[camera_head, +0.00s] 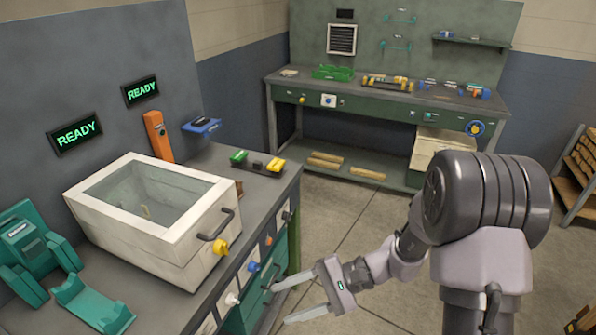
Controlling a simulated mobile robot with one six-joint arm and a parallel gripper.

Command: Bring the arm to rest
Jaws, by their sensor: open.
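My gripper (299,298) is in the lower middle of the head view, at the end of my arm (385,262). Its two pale fingers are spread apart with nothing between them. The fingers point left toward the green drawer fronts (262,290) of the near bench. I cannot tell whether the upper finger touches a drawer front. The arm is bent and reaches down and left from my column at the right.
A white glass-topped box (165,245) with a handle stands on the near bench (255,200). Teal holders (92,303) are at the left. A green workbench (385,115) stands at the back. A wooden rack (578,185) is at the right. Floor between is clear.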

